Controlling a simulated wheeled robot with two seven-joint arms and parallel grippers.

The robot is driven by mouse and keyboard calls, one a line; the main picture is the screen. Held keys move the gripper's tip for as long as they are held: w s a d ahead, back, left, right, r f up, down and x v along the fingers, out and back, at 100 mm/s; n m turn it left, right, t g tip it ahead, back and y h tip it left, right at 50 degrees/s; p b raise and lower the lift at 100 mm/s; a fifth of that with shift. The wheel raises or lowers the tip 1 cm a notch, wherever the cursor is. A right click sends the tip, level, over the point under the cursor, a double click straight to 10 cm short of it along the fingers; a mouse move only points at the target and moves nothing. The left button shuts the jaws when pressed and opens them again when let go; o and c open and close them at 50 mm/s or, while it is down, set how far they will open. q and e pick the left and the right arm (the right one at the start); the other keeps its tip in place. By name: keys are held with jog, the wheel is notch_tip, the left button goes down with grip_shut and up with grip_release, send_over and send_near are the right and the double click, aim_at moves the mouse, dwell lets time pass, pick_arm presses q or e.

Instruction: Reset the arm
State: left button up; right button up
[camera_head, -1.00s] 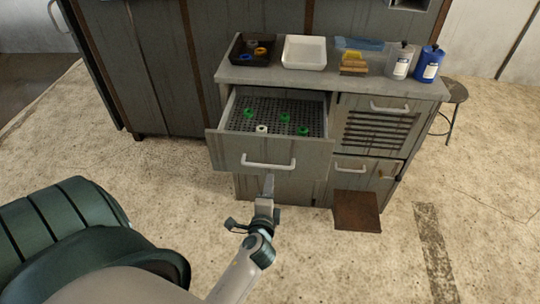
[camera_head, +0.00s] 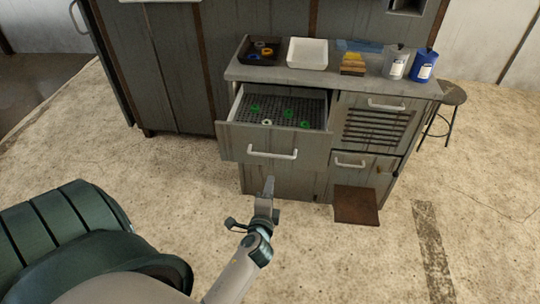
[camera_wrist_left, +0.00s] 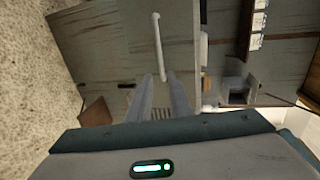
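My left gripper (camera_head: 269,182) is below and in front of the white handle (camera_head: 272,153) of a pulled-out grey drawer (camera_head: 238,142), apart from it. In the left wrist view, the two fingers (camera_wrist_left: 159,76) show a gap between them with nothing held, and the handle (camera_wrist_left: 158,45) lies beyond their tips. The drawer has a dark perforated floor (camera_head: 280,105) with several green rings and a white ring (camera_head: 266,123) on it. My right gripper is not in view.
The worktop (camera_head: 290,76) carries a black tray (camera_head: 247,58) with rings, a white tray (camera_head: 307,53), yellow-brown blocks (camera_head: 352,66), a grey bottle (camera_head: 397,64) and a blue bottle (camera_head: 423,66). A brown panel (camera_head: 356,205) juts out low. A stool (camera_head: 453,93) stands right. Floor in front is clear.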

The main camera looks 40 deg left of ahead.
pick_arm(q)
jog(key=s+d+f+n+g+h, duration=0.15)
jog(key=s+d+f, duration=0.25)
jog(key=f, duration=0.7)
jog(key=s+d+f+n+g+h, duration=0.1)
jog(key=s+d+f+g+h, duration=0.3)
jog(key=f, duration=0.7)
jog(key=s+d+f+n+h, duration=0.1)
jog(key=s+d+f, duration=0.3)
jog(key=f, duration=0.7)
jog(key=s+f+n+g, duration=0.2)
jog(key=s+f, duration=0.3)
jog(key=s, duration=0.6)
jog(key=s+f+n+g+h, duration=0.1)
jog(key=s+f+n+g, duration=0.1)
jog(key=s+f, duration=0.4)
jog(key=s+f+n+g, duration=0.2)
jog(key=s+f, duration=0.4)
jog(key=s, duration=1)
jog(key=shift+s+a+g, duration=0.15)
jog(key=shift+s+g, duration=0.25)
jog(key=shift+g, duration=0.15)
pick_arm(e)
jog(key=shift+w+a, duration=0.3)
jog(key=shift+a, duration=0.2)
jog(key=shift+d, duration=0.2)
